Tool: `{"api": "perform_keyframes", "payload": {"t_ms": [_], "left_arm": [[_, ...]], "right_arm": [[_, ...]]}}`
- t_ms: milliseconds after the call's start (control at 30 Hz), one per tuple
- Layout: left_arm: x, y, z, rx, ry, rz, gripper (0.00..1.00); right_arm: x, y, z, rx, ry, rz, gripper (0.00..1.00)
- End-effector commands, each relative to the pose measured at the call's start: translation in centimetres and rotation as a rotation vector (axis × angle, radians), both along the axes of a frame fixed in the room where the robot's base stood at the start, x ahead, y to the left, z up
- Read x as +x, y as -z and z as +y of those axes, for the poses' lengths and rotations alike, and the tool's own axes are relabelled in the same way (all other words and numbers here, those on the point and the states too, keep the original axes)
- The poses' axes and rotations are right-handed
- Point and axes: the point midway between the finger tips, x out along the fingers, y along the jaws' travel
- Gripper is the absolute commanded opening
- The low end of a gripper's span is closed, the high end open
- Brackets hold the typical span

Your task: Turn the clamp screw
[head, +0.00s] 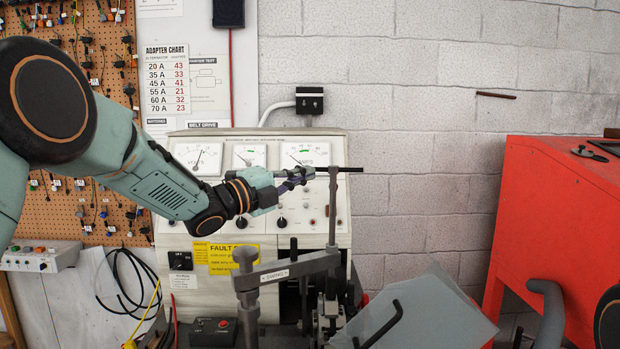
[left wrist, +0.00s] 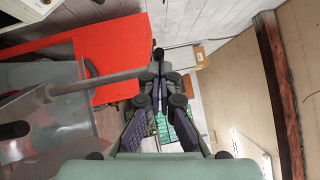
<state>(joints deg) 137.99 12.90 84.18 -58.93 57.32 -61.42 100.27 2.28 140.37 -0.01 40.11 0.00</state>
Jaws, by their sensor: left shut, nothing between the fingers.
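The clamp screw (head: 333,212) is an upright grey rod with a dark crossbar handle (head: 350,170) through its top. It rises from a grey clamp arm (head: 292,268) with a white label. My left gripper (head: 306,174) comes in from the left, its shut fingertips beside the left end of the crossbar. I cannot tell whether they touch it. In the left wrist view my left gripper (left wrist: 160,62) has its fingertips together with nothing between them. A grey rod (left wrist: 85,84), seemingly the clamp screw, runs in from the left to beside the fingers. My right gripper does not show.
A test bench with dials (head: 222,157) stands just behind the screw. A clear sheet guard (head: 430,305) is at the lower right of the clamp. A red cabinet (head: 555,215) stands at the right. Free room lies above the screw before the block wall (head: 430,110).

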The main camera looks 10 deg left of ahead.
Motion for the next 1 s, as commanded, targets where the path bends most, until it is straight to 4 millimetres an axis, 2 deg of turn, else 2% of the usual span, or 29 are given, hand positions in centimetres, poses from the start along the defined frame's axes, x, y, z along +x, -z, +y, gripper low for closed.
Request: {"api": "perform_keyframes", "payload": {"t_ms": [767, 1000], "left_arm": [[0.7, -0.1, 0.2, 0.001, 0.202, -0.004, 0.00], [0.5, -0.1, 1.4, -0.001, 0.272, -0.003, 0.00]], "right_arm": [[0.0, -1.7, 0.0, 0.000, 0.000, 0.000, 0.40], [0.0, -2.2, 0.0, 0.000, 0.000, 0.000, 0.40]]}}
